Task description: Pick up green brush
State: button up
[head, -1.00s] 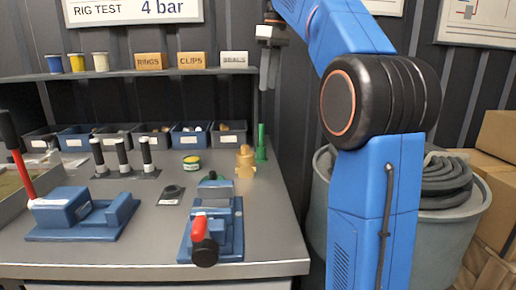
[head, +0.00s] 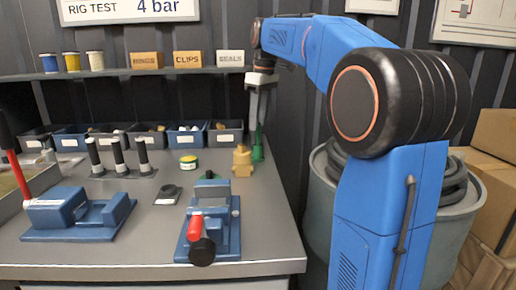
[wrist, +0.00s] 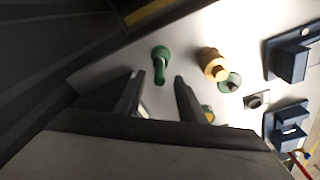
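The green brush (head: 258,151) stands upright on the workbench (head: 262,222) near its back right corner, beside a brass fitting (head: 242,161). My gripper (head: 256,118) points down above the brush, and its fingers partly cover the brush's upper part in the head view. In the wrist view the brush (wrist: 160,65) shows just past the fingertips, roughly in line with the gap between them. My gripper (wrist: 158,78) is open and nothing is between its fingers.
The brass fitting (wrist: 213,65) is close beside the brush. A blue vise with a red handle (head: 209,222) is at the front. Several bins (head: 186,134) line the back under a shelf (head: 110,73). A grey drum (head: 319,200) stands right of the bench.

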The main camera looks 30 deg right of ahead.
jog(key=shift+w+f, duration=0.1)
jog(key=shift+f, duration=0.95)
grip_shut()
